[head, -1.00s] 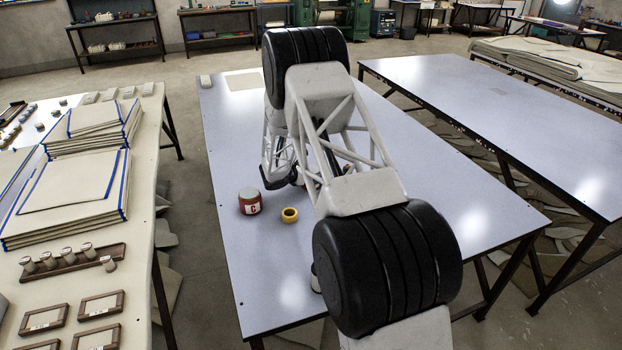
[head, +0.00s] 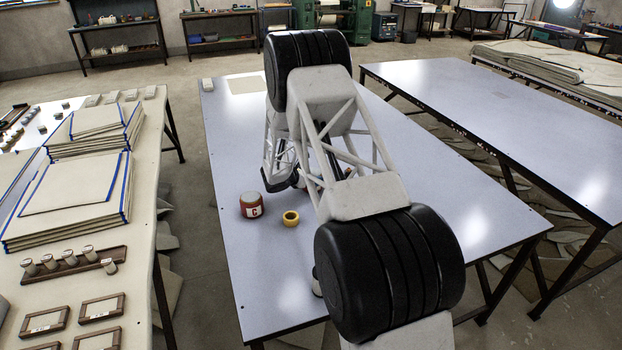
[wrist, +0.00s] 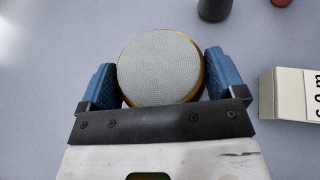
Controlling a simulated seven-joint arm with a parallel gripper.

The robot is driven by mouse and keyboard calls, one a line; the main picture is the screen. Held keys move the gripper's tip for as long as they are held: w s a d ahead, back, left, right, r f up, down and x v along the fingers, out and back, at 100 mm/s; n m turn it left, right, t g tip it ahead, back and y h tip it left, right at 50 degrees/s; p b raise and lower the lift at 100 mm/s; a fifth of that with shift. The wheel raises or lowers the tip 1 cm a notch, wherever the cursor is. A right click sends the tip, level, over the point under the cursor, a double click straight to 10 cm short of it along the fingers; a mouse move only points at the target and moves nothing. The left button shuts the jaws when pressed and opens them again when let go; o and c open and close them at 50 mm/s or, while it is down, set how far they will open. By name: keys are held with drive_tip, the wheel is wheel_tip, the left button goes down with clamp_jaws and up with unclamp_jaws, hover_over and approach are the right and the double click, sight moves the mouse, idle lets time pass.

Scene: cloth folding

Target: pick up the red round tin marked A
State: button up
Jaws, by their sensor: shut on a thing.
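In the wrist view, my gripper (wrist: 159,60) is shut on a round tin (wrist: 160,66). The tin has a grey, finely textured top and a yellow-gold rim, and a blue finger pad presses each side of it. Its side and any letter on it are hidden, so I cannot tell whether it is the red tin marked A. In the head view my arm hides the fingertips and the held tin. A red-brown round tin marked C (head: 250,206) stands on the table, left of my arm and apart from it.
In the wrist view, a cream box with letters (wrist: 285,93) is right of my gripper, with a dark cylinder (wrist: 214,8) and a red object (wrist: 282,2) beyond. The grey-blue table (head: 270,290) is clear at its front left.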

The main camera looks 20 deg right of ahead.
wheel_tip(320, 180, up, 10)
drive_tip(key=shift+f, duration=0.15)
idle(0.4)
idle(0.6)
